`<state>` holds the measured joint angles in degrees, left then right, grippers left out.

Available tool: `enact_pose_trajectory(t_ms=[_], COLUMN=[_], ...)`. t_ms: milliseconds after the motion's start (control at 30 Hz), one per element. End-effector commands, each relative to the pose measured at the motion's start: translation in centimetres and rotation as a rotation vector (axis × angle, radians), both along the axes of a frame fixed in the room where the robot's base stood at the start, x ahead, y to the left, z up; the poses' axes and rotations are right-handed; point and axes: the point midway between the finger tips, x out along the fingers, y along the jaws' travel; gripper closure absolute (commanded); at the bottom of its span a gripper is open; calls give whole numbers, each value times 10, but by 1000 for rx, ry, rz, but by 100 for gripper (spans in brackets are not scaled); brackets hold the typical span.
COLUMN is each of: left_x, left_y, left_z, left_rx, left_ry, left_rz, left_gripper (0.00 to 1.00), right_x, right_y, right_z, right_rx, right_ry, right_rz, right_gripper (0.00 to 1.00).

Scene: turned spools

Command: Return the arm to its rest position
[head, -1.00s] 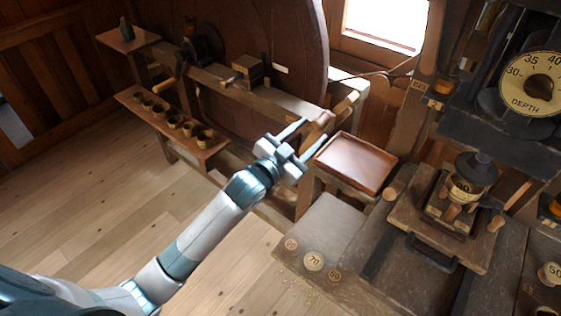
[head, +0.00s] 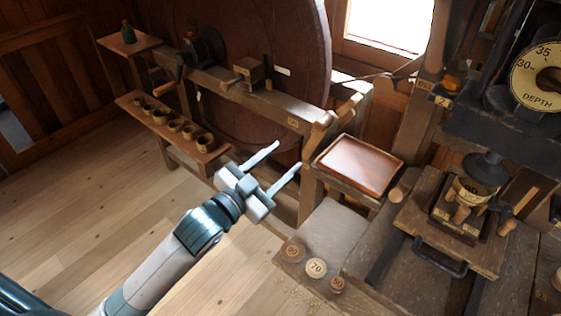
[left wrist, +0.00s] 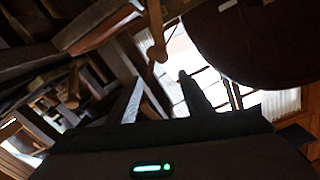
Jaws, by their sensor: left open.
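My left gripper (head: 270,167) is in the middle of the head view, its arm coming in from the lower left. Its two fingers are spread apart with nothing between them. It is in front of the large dark wheel and left of the brown tray, apart from both. In the left wrist view the two fingers (left wrist: 160,98) show dark and apart, with a window and the wheel's dark edge beyond. My right gripper is not in view.
A brown tray (head: 359,165) stands on a stand right of the gripper. A bench (head: 336,234) bears round numbered discs, including 70 (head: 316,268). Several small cups (head: 174,125) sit on a low shelf at left. The wooden floor (head: 75,210) at left is clear.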

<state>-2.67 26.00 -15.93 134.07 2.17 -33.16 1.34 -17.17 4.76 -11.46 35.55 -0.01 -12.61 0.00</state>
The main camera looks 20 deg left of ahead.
Motion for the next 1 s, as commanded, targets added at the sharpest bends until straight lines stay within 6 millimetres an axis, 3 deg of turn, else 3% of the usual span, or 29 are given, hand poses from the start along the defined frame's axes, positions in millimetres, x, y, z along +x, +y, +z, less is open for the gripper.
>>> enact_pose_trajectory(t_ms=[367,467,567,667,767,1000], left_x=[1,4,11,20,29,23], left_y=[0,2,7,15,26,55], left_z=[-2,-11,-33,-69,-120,-267], left_rx=[0,1,3,6,11,25], left_ry=[3,18,53,108,186,406], left_rz=[1,9,25,50,84,173], left_gripper=[54,54,54,54,54,54], right_x=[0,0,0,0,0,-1], right_y=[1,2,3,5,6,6], right_z=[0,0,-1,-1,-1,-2], right_rx=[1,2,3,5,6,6], right_ry=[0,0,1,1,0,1], right_rz=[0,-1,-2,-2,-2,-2], right_gripper=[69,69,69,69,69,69])
